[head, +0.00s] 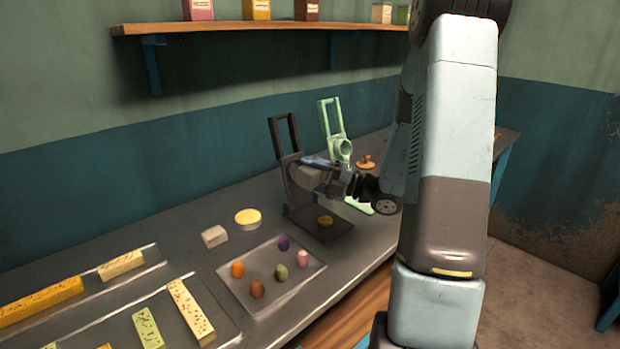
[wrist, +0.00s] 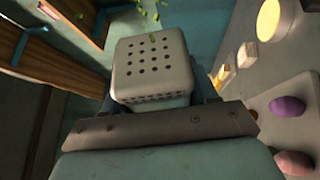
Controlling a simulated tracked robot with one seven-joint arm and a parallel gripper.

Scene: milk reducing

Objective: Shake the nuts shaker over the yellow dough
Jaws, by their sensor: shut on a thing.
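The shaker (wrist: 150,58) is a pale, rounded box with a perforated end, seen large in the wrist view. My gripper (head: 318,176) is shut on it. In the head view the gripper is above the dark press (head: 318,232), and I cannot clearly separate the shaker from the fingers. Small green bits (wrist: 155,36) show beside the perforated end in the wrist view.
A clear tray (head: 262,302) holds several coloured lumps. A light green press (head: 332,118) stands behind. Bars lie on trays at the front left. A shelf (head: 230,27) runs above.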

